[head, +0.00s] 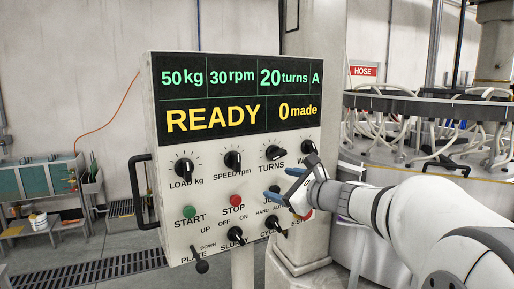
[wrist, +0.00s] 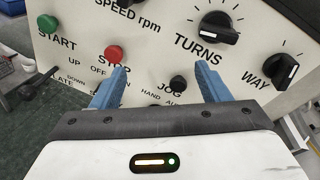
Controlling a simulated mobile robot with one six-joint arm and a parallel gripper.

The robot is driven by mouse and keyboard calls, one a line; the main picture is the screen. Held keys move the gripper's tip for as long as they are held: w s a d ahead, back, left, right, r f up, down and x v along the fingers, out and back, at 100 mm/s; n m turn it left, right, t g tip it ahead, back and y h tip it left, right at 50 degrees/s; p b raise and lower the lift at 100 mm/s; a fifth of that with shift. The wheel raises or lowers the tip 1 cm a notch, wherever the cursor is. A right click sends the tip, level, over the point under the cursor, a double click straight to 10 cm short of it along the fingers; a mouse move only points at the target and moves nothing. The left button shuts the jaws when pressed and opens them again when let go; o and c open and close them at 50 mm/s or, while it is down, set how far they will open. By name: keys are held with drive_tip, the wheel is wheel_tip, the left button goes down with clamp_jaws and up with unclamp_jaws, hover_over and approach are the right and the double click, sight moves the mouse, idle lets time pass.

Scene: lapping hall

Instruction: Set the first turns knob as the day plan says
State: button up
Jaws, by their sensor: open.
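The black TURNS knob (head: 274,153) is in the upper row of the white control panel (head: 215,255), between the SPEED rpm knob and the WAY knob. In the wrist view the TURNS knob (wrist: 217,28) lies up and to the right, beyond the right fingertip. The display (head: 238,92) above the knobs reads 50 kg, 30 rpm, 20 turns, A, READY and 0 made. My gripper (head: 284,184) is open and empty, with its blue fingers in front of the panel below the TURNS knob. No day plan is in view.
The LOAD kg knob (head: 184,167), SPEED rpm knob (head: 232,160) and WAY knob (head: 308,147) share the row. The green START button (head: 190,212) and red STOP button (head: 236,200) sit below. A round machine with hoses (head: 440,130) stands behind at right.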

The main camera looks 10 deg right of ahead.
sight(280, 155)
drive_tip(key=w+d+r+m+t+h, duration=0.1)
drive_tip(key=w+d+r+m+t, duration=0.2)
drive_tip(key=d+r+m, duration=0.15)
drive_tip(key=p+x, duration=0.3)
drive_tip(key=x, duration=0.5)
drive_tip(key=shift+a+f, duration=0.1)
drive_tip(key=shift+a, duration=0.15)
drive_tip(key=shift+c, duration=0.2)
drive_tip(key=c, duration=1)
drive_tip(key=shift+o, duration=0.4)
